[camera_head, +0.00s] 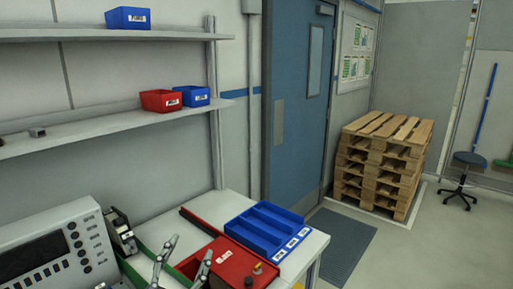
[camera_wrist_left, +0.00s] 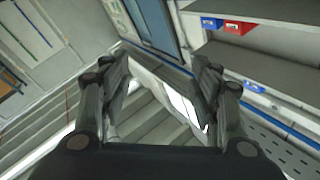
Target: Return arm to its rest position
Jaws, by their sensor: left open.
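My left gripper (camera_head: 189,249) shows at the bottom of the head view, its two grey fingers pointing up in front of the workbench (camera_head: 312,246). Its fingers are apart and nothing is between them. In the left wrist view the same gripper (camera_wrist_left: 161,72) is open and empty, seen at a tilt. Most of the left arm is out of the head view. My right gripper is in neither view.
A blue compartment tray (camera_head: 262,231) and a red box (camera_head: 232,266) lie on the bench near the left gripper. A grey instrument (camera_head: 58,246) stands left. Shelves with bins (camera_head: 160,100) hang above. Stacked pallets (camera_head: 385,165) stand right, beyond a floor mat (camera_head: 344,246).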

